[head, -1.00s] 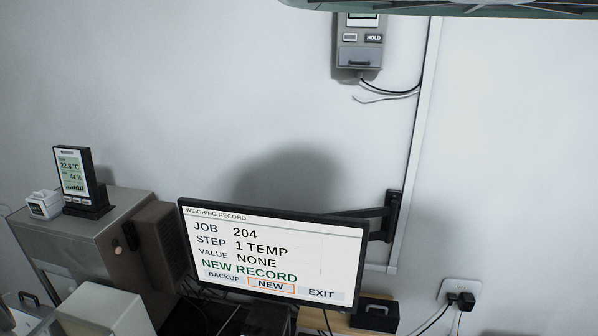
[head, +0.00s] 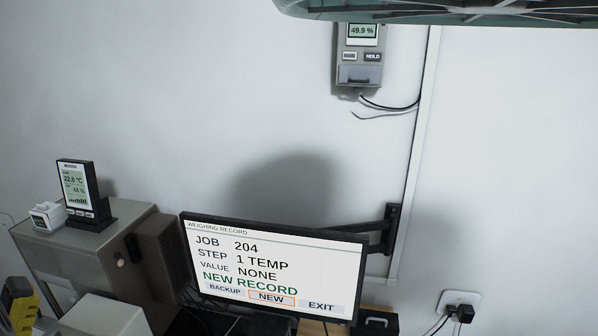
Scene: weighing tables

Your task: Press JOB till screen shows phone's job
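The screen (head: 272,265) hangs on a wall arm at the lower middle of the head view. It is headed WEIGHING RECORD and reads JOB 204, STEP 1 TEMP, VALUE NONE, NEW RECORD. Its bottom row holds BACKUP, NEW and EXIT, with NEW outlined in orange. A small upright device with a display (head: 78,188) stands on a grey cabinet at left and reads about 22.8 °C and 44 %. I cannot tell whether it is the phone. No JOB button that I can identify is in view. My gripper is not in view.
A wall unit (head: 359,57) with a HOLD button reads 49.9 %. A small white box (head: 48,216) sits on the grey cabinet (head: 95,245). A wall socket (head: 459,306) with plugs is at lower right. A yellow and black thing (head: 20,303) shows at lower left.

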